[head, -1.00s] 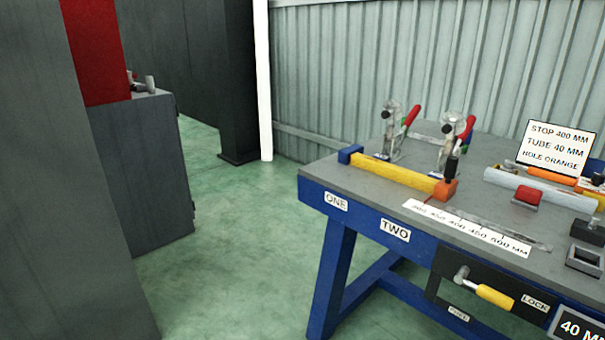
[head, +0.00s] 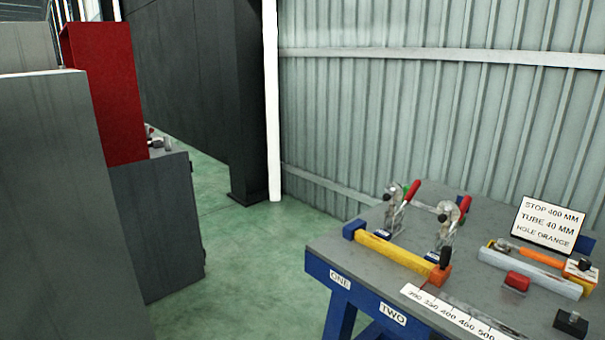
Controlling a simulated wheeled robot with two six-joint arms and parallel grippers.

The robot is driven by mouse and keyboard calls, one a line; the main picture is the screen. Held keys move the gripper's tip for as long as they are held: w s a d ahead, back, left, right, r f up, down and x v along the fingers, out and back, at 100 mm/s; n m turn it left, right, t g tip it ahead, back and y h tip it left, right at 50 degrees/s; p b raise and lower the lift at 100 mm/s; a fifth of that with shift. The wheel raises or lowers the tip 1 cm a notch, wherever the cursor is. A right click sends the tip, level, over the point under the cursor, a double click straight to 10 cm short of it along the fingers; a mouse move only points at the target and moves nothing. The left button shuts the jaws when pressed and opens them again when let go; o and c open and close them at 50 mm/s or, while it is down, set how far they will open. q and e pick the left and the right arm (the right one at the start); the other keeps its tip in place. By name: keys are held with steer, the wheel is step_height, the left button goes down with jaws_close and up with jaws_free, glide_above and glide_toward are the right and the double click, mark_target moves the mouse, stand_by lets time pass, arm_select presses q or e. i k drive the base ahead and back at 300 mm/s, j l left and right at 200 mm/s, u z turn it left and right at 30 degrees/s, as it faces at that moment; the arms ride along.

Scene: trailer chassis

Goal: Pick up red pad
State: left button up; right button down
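A small red block (head: 517,282), which looks like the red pad, lies on the grey top of the blue workbench (head: 330,252). It is in front of a light grey channel (head: 530,271) and to the right of the yellow bar with the orange end. Neither of my grippers shows in the head view.
A yellow bar (head: 393,249) and two toggle clamps (head: 393,212) with red handles stand on the bench's left part. A sign (head: 548,225) reads STOP 400 MM, TUBE 40 MM, HOLE ORANGE. A grey cabinet (head: 158,225) is at left. Green floor between is clear.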

mark_target(516, 282)
steer(key=z, duration=1.25)
